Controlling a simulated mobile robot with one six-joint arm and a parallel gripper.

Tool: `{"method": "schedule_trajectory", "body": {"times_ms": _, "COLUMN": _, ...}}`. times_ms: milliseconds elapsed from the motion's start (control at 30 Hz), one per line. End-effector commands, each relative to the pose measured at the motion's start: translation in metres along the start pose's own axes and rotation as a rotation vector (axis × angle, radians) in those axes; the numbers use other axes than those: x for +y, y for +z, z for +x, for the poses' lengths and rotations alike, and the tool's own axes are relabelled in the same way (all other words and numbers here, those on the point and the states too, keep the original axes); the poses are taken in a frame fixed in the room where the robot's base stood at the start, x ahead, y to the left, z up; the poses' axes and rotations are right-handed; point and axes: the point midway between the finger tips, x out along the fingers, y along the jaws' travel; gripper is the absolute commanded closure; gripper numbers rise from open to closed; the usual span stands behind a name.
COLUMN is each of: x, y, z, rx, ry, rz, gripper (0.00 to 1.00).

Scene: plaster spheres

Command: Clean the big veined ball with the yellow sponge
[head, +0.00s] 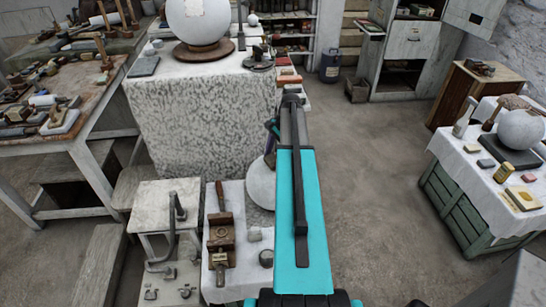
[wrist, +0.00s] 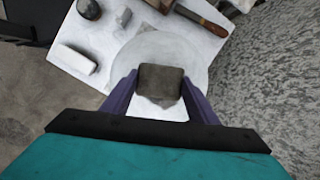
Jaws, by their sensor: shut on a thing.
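My gripper (wrist: 161,92) is shut on a grey-brown block (wrist: 161,80), which does not look yellow. Beyond it in the wrist view is a large pale ball (wrist: 160,46) on a white cloth; I cannot tell whether the block touches it. In the head view this ball (head: 261,184) is partly hidden by my arm, and my gripper's tips are hidden too. A bigger white ball (head: 199,18) stands on the speckled block at the back. Another pale ball (head: 521,130) sits on the right table. I cannot make out clear veins on any.
The speckled stone block (head: 195,110) stands behind the low white-clothed table (head: 231,192), which holds a wooden tool (head: 221,235). A tool-covered bench (head: 100,75) is at left. The right table has a white cloth (head: 470,140). Open floor (head: 380,170) lies between.

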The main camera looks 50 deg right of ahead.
Motion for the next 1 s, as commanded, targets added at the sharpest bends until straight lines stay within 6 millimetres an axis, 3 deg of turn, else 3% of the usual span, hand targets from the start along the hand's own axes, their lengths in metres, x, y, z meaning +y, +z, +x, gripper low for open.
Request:
{"method": "schedule_trajectory", "body": {"times_ms": 400, "x": 0.016, "y": 0.0, "z": 0.002, "rx": 0.0, "ry": 0.003, "rz": 0.001, "gripper": 0.64}}
{"method": "schedule_trajectory", "body": {"times_ms": 733, "x": 0.014, "y": -0.001, "z": 0.001, "rx": 0.001, "ry": 0.003, "rz": 0.001, "gripper": 0.64}}
{"method": "schedule_trajectory", "body": {"times_ms": 1000, "x": 0.0, "y": -0.001, "z": 0.0, "rx": 0.001, "ry": 0.001, "rz": 0.001, "gripper": 0.64}}
